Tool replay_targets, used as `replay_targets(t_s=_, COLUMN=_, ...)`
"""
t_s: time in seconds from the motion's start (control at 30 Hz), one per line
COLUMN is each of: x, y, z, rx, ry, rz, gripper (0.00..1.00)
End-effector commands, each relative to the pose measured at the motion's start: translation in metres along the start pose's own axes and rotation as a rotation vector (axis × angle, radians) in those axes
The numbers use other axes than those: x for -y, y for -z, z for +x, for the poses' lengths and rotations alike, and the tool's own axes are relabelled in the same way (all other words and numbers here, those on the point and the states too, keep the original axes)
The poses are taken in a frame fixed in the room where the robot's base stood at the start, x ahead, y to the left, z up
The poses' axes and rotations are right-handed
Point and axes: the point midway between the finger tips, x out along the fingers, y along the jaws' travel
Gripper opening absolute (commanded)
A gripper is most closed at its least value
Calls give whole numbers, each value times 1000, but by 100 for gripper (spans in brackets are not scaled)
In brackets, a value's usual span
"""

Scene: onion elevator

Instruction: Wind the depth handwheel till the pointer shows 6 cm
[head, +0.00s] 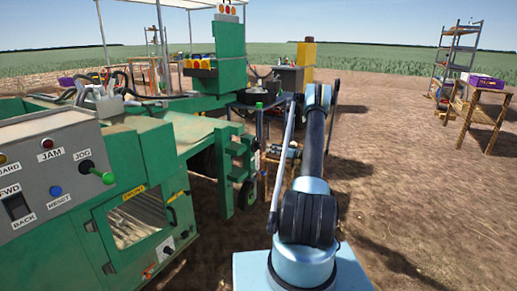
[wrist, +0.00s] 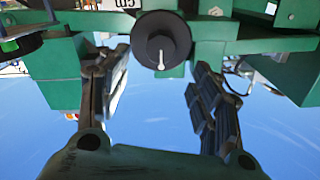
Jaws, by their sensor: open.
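In the wrist view a dark round wheel (wrist: 160,42) with a grey hub and a pale pin sits at top centre, against a green beam; it looks like the depth handwheel. My gripper (wrist: 163,65) is open and empty, its two dark padded fingers left and right of the wheel and apart from it. A white plate (wrist: 125,3) with upside-down black characters is cut off by the top edge. I cannot read the pointer. In the head view my gripper (head: 283,152) is small, beside the green upright with a pale strip (head: 256,160).
The green machine (head: 120,170) with a control panel (head: 45,175) fills the left of the head view. A wooden table (head: 482,112) and shelf rack (head: 455,60) stand far right. Bare soil on the right is free.

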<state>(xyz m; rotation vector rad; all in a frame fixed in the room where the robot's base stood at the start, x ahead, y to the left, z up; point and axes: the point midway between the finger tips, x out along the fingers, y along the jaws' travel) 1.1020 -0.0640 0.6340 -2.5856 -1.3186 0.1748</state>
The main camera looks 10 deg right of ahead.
Motion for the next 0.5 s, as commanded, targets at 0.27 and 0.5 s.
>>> replay_targets(t_s=0.27, x=1, y=0, z=51, rx=1, ry=2, rz=0, gripper=59)
replay_targets(t_s=0.5, x=0, y=0, z=86, rx=0, ry=0, rz=0, gripper=59)
